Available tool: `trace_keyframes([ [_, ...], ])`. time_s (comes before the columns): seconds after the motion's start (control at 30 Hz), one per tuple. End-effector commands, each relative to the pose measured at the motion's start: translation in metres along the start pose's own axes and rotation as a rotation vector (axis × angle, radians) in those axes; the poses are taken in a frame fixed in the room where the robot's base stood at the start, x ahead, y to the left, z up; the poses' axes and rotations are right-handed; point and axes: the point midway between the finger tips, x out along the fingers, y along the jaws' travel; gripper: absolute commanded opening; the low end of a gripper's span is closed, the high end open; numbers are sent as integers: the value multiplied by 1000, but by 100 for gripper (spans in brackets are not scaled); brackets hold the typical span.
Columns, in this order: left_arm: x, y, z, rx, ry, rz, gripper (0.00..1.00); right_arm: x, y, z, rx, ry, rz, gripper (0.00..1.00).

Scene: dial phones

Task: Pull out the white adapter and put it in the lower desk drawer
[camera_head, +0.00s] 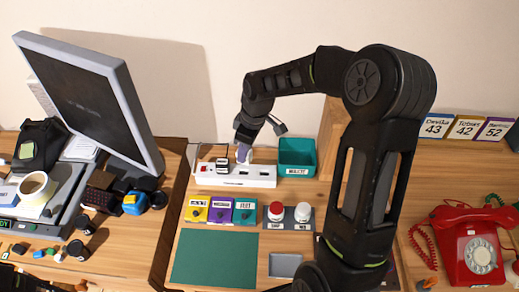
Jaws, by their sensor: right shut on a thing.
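The white adapter (243,158) is at the power strip (250,182), mostly covered by my right gripper (244,152). My right gripper points down over the strip and is shut on the adapter. The adapter looks at or just above the strip's top; I cannot tell whether it is still seated in its socket. A dark plug (222,163) sits in the strip left of my gripper. The lower desk drawer cannot be made out.
A teal bin (297,155) stands right of the strip. In front are yellow, purple and teal switch boxes (220,212), a red button (276,210) and a green mat (214,258). A monitor (85,90) stands left, a red phone (470,250) right. My right arm hides the middle right.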

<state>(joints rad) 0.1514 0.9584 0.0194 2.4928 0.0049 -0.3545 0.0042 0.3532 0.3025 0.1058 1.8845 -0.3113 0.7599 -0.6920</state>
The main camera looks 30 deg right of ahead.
Motion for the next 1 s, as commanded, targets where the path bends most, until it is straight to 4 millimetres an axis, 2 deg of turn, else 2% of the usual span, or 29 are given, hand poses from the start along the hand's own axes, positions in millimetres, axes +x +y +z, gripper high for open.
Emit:
trace_keyframes([
  [0.03,0,0,0,-1,-1,-1,84,-3,-9,-13,44,3,13,8],
  [0.2,1,-1,1,-3,-3,-4,84,-10,-38,-47,260,3,57,8],
  [0.4,2,-2,2,-5,-6,-7,84,-18,-67,-77,473,2,99,8],
  [0.6,2,-3,3,-6,-7,-8,84,-22,-81,-90,585,1,121,8],
  [0.9,2,-3,3,-6,-7,-8,84,-23,-82,-90,602,1,123,8],
  [1.0,2,-3,3,-6,-7,-8,75,-23,-82,-90,602,1,122,8],
])
